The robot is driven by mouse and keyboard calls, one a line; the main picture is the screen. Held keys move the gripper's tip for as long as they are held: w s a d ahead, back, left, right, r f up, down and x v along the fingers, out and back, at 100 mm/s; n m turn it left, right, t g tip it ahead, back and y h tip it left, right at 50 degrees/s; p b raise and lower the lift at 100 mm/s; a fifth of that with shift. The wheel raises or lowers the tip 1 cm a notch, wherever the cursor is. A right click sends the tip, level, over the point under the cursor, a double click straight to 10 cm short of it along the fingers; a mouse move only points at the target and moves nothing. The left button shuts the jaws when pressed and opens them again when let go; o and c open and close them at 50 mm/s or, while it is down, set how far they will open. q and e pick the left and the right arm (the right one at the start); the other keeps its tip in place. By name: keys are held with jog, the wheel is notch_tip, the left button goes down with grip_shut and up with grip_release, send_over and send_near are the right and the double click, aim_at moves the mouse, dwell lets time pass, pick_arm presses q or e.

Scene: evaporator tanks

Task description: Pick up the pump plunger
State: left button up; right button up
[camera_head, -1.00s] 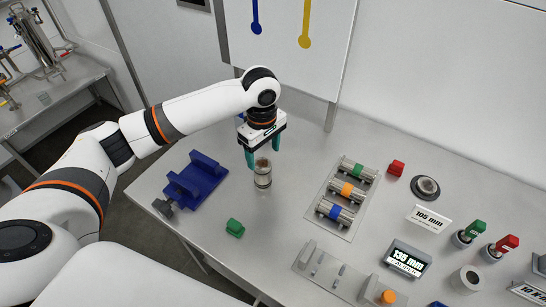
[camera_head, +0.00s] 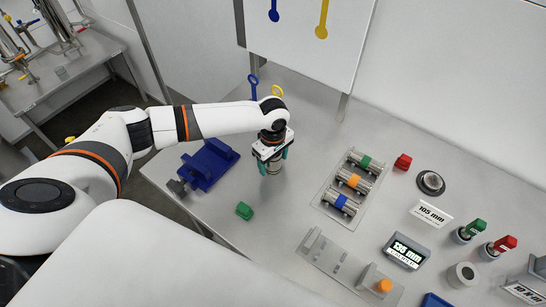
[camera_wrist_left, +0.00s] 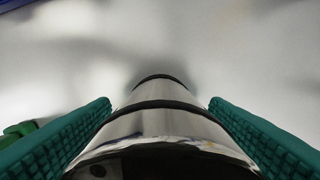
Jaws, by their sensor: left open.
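A shiny metal cylinder with dark rings, which looks like the pump plunger (camera_head: 271,169), stands upright on the steel table, mostly hidden under my left gripper (camera_head: 272,158) in the head view. In the left wrist view the plunger (camera_wrist_left: 160,122) lies between the two teal ribbed fingers of that gripper. The left gripper is open, with one finger on each side of the plunger and a visible gap at its upper part. My right gripper is not in view.
A blue vise-like holder (camera_head: 208,163) is left of the plunger. A green block (camera_head: 244,211) lies in front.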

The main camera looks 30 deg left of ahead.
pick_arm(q)
jog(key=shift+f, duration=0.4)
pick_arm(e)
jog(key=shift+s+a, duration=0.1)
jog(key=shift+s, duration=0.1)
pick_arm(q)
jog(key=shift+c, duration=0.5)
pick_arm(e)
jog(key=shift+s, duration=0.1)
pick_arm(q)
jog(key=shift+r, duration=0.1)
jog(key=c, duration=1.3)
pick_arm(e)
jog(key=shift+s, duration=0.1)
